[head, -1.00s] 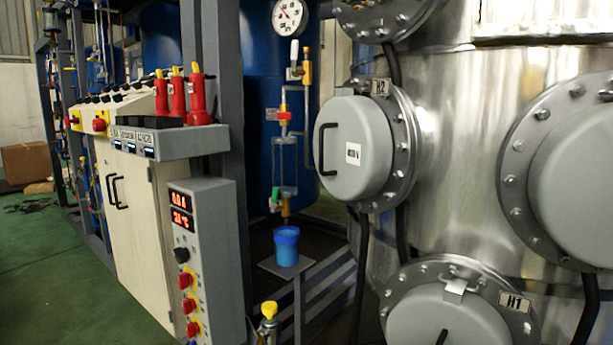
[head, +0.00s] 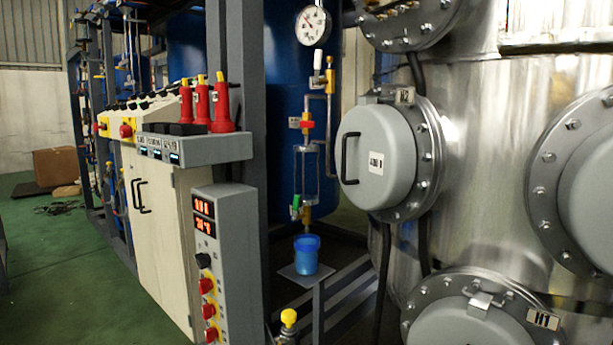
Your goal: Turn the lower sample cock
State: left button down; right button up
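In the head view a thin sampling pipe line runs down the front of the blue tank. A red-handled cock (head: 306,124) sits on its upper part, below a white-handled valve (head: 318,62) and a round pressure gauge (head: 313,26). The lower sample cock (head: 296,206), with a green handle and brass body, is at the bottom of the line. A blue cup (head: 306,254) stands below its outlet on a small grey stand (head: 291,279). Neither of my grippers shows in the view.
A control box with red knobs (head: 218,260) stands at front left of the stand. A yellow-topped valve (head: 288,318) rises at the bottom. The large steel vessel (head: 480,180) with flanged covers fills the right. Green floor (head: 80,270) is open at left.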

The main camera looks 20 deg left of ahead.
aim_at(296, 198)
jog(key=i+j, duration=0.65)
jog(key=j, duration=0.3)
